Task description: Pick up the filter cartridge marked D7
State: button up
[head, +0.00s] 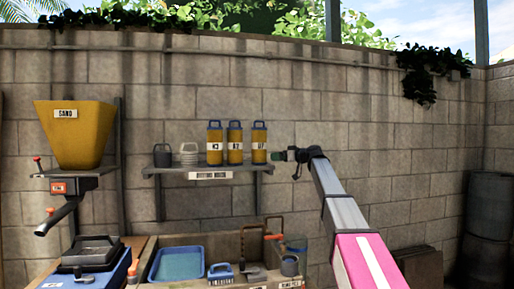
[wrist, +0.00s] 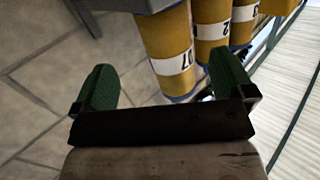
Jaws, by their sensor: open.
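The filter cartridge marked D7 (head: 259,142) is a yellow cylinder with a dark blue handle and a white label. It stands upright at the right end of the wall shelf. Two similar cartridges stand to its left, a middle one (head: 235,142) and a left one (head: 215,143). My gripper (head: 283,156) is just right of the D7 cartridge, at label height. In the wrist view my green-fingered gripper (wrist: 163,72) is open and empty. The nearest cartridge (wrist: 167,32), with its label turned, appears ahead between the fingertips. I cannot tell how far in it is.
The shelf (head: 210,176) also holds a dark pot (head: 163,155) and a pale pot (head: 189,154) at its left. Below are a blue tray (head: 179,264) and several tools on a bench. A yellow sand hopper (head: 73,134) is at left. The wall right of the shelf is clear.

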jog(key=n+y, duration=0.1)
send_near(260, 141)
jog(key=w, duration=0.4)
jog(key=x, duration=1)
jog(key=shift+a, duration=0.25)
jog(key=shift+s, duration=0.1)
jog(key=c, duration=0.9)
